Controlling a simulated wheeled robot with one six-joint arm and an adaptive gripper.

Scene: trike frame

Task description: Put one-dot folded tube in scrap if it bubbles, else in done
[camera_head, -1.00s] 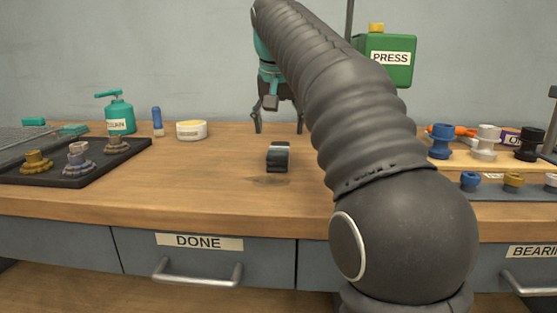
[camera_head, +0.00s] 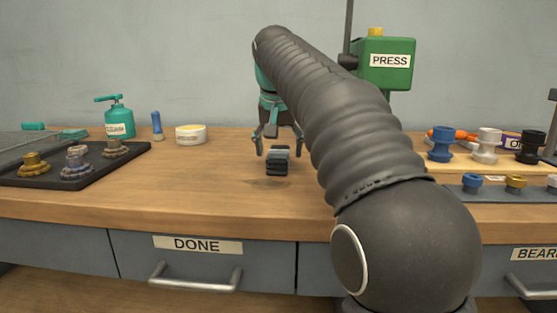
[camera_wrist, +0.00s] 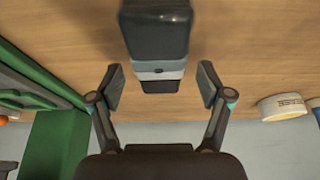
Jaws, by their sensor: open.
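The folded tube (camera_head: 277,161) is a small dark bundle with a pale grey band. It sits on the wooden bench, left of my arm in the head view. In the wrist view the folded tube (camera_wrist: 156,32) lies ahead, with its near end close to the gap between my fingers. I cannot make out any dots. The drawer marked DONE (camera_head: 194,265) is shut below the bench. No scrap container is recognisable.
A black tray (camera_head: 100,172) with several fittings stands at left, near a teal pump bottle (camera_head: 118,118) and a round tin (camera_head: 190,135). A green PRESS machine (camera_head: 385,62) stands at the back right. Coloured spools (camera_head: 441,144) stand at right. The bench around the tube is clear.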

